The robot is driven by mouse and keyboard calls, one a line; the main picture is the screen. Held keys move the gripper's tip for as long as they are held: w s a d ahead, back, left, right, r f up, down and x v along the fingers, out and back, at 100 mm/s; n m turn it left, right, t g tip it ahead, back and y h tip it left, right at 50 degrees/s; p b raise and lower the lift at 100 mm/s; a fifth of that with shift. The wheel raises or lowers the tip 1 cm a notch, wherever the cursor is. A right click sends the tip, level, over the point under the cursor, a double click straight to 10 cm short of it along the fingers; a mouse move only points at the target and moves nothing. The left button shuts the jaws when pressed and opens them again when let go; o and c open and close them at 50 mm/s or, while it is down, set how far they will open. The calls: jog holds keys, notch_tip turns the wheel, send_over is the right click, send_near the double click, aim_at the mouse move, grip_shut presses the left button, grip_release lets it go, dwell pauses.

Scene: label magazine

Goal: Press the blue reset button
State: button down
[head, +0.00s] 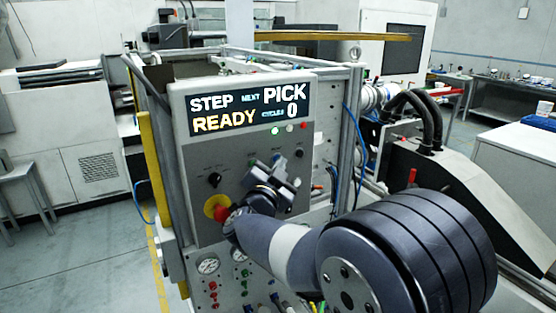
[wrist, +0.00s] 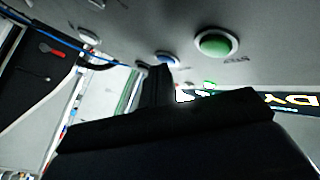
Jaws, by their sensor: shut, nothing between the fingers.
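The blue button (wrist: 167,58) is a round blue cap in a pale ring on the grey panel, seen in the wrist view. In the head view only a small bit of blue (head: 277,157) shows beside my gripper (head: 282,172), which covers that part of the panel. My gripper is shut and empty, close in front of the panel. In the wrist view its dark fingertips (wrist: 157,82) end just below the blue button in the picture. I cannot tell whether they touch the panel.
A larger green button (wrist: 213,42) is beside the blue one in the wrist view. The panel's display (head: 252,106) reads STEP READY, NEXT PICK, CYCLES 0. A red emergency knob on yellow (head: 218,209) and a black knob (head: 214,180) are left of my gripper.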

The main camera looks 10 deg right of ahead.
jog(key=shift+s, duration=0.1)
jog(key=shift+s+d, duration=0.25)
jog(key=shift+s, duration=0.35)
jog(key=s, duration=0.1)
jog(key=s+d, duration=0.1)
jog(key=s, duration=0.1)
jog(key=s+b, duration=0.1)
jog(key=shift+s+d, duration=0.25)
jog(key=shift+s, duration=0.15)
dwell(0.7)
jog(key=s, duration=0.2)
jog(key=s+d, duration=0.1)
jog(key=shift+s+d, duration=0.1)
jog(key=shift+s, duration=0.25)
dwell(0.3)
